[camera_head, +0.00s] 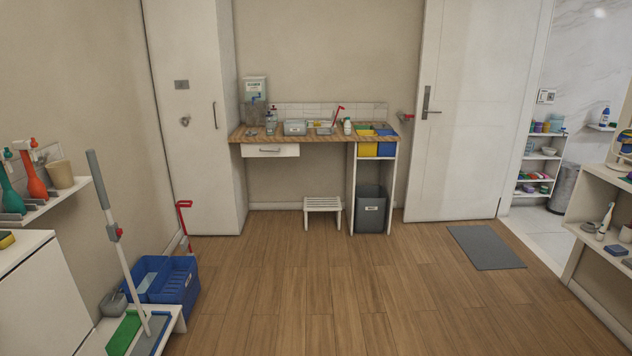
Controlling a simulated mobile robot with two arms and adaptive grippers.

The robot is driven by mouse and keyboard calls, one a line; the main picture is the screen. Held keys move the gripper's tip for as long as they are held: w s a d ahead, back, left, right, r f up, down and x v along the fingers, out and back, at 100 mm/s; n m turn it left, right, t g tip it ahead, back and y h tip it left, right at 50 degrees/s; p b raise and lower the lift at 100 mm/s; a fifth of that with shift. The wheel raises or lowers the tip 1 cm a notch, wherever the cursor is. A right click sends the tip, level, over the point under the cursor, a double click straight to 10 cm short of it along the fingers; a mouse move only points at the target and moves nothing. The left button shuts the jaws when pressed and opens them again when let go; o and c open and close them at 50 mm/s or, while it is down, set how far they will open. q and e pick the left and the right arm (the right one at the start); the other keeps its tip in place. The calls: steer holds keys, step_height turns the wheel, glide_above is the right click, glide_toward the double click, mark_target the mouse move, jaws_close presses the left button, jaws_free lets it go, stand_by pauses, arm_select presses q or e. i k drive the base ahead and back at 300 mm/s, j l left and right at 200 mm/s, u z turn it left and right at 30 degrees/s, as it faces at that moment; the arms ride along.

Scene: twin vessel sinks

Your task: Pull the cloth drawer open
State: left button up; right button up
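A white drawer (270,150) with a grey bar handle sits under the left part of a wooden counter (318,137) at the back wall. It is the only drawer I can make out under that counter. Its front looks flush under the counter edge, and its inside is hidden. I cannot read any label on it, so I cannot tell for sure that it is the cloth drawer. No cloth is clearly visible. Neither of my grippers shows in the head view.
Wooden floor (320,285) is clear up to the counter. A white stool (322,205) and grey bin (370,212) stand beneath it. A mop (118,240) and blue bucket (180,285) are at left. A grey mat (485,247) lies right, near shelves (590,205).

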mark_target(248, 149)
steer(key=i+u, duration=0.1)
steer(key=i, duration=1.9)
steer(key=i+u, duration=0.15)
steer(key=i, duration=0.35)
steer(key=i+u, duration=0.15)
steer(key=i, duration=0.35)
steer(key=i+l+u, duration=0.2)
steer(key=i, duration=0.25)
steer(key=i+l+u, duration=0.15)
steer(key=i, duration=0.35)
